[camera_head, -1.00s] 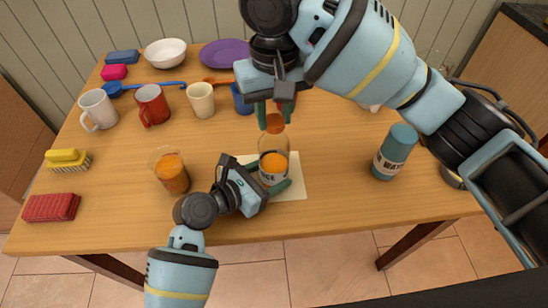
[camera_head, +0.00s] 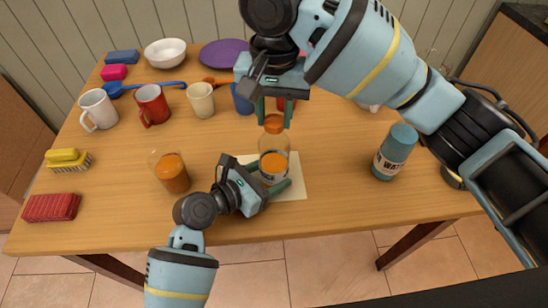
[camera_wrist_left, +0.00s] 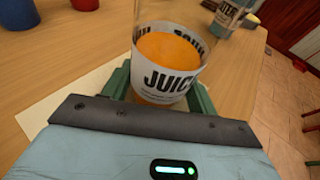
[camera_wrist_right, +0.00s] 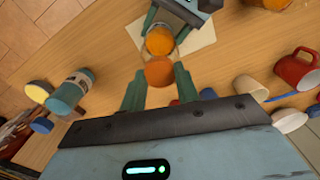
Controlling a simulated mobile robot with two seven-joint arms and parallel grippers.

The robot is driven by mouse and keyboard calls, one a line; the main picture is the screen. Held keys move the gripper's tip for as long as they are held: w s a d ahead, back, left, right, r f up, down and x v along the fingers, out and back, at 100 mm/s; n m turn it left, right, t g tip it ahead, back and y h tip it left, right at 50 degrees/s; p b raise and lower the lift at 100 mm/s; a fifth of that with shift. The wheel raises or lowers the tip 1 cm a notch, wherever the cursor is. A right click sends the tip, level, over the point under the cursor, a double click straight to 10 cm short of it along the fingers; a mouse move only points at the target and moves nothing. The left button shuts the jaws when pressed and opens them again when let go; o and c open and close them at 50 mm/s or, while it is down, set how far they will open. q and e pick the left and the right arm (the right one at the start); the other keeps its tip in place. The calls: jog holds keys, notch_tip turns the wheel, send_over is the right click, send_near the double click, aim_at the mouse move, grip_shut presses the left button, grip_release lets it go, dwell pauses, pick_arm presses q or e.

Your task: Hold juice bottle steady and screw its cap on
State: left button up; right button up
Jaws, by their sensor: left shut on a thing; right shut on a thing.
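The juice bottle (camera_head: 272,161) is clear with a "JUICE" label and orange juice in its lower part. It stands upright on a pale mat (camera_head: 292,187). My left gripper (camera_head: 269,178) is shut around its lower body; the left wrist view shows the bottle (camera_wrist_left: 170,75) between both fingers (camera_wrist_left: 160,98). The orange cap (camera_head: 274,124) sits at the bottle's mouth. My right gripper (camera_head: 274,112) points down from above and is shut on the cap, which shows between its fingers in the right wrist view (camera_wrist_right: 158,72). How tightly the cap sits cannot be told.
A glass of orange juice (camera_head: 171,173) stands left of the bottle. A blue water bottle (camera_head: 394,153) stands to the right. Mugs, cups, a white bowl (camera_head: 165,53) and a purple plate (camera_head: 224,53) are at the back.

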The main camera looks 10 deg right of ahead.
jog(key=m, duration=0.4)
jog(key=shift+d+m, duration=0.1)
jog(key=shift+m, duration=0.2)
jog(key=o, duration=1)
jog(key=n, duration=0.3)
jog(key=shift+n, duration=0.9)
